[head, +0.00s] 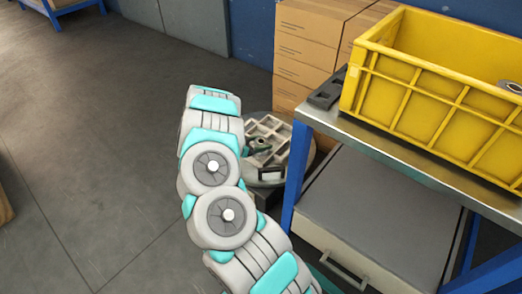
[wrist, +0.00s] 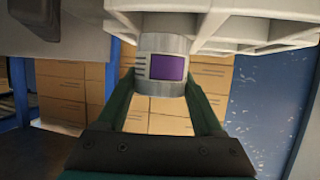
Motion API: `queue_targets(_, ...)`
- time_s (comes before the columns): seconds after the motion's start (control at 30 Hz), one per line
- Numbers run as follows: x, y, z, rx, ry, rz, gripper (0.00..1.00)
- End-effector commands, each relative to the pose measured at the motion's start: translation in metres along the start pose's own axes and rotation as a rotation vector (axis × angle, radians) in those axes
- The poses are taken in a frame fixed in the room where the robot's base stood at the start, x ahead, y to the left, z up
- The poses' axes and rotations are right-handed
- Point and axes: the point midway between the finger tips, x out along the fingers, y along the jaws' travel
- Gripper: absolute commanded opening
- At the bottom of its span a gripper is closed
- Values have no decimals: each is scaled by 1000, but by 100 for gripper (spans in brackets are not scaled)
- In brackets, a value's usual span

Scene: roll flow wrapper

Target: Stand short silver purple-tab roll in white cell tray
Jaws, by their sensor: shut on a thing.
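In the wrist view my gripper (wrist: 160,82) has its dark green fingers closed on both sides of a short silver roll (wrist: 162,46). A purple tab (wrist: 167,67) on the roll faces the camera. The white cell tray (wrist: 245,28) fills the top right, with its cell walls close beside the roll. The roll is not clearly visible there.
The tray rests on a round grey support (head: 268,182). Stacked cardboard boxes (head: 300,55) stand behind it. To the right is a blue-legged metal bench (head: 400,150) with a yellow crate (head: 425,100) on top. Open grey floor (head: 90,130) lies to the left.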

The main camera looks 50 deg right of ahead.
Motion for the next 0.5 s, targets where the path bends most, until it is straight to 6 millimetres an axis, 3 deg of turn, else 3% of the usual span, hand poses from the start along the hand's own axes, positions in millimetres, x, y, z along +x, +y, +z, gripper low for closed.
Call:
queue_targets(0.3, 13, 0, 31, -3, 3, 0, 5)
queue_targets(0.5, 15, 0, 35, 2, 1, -1, 5)
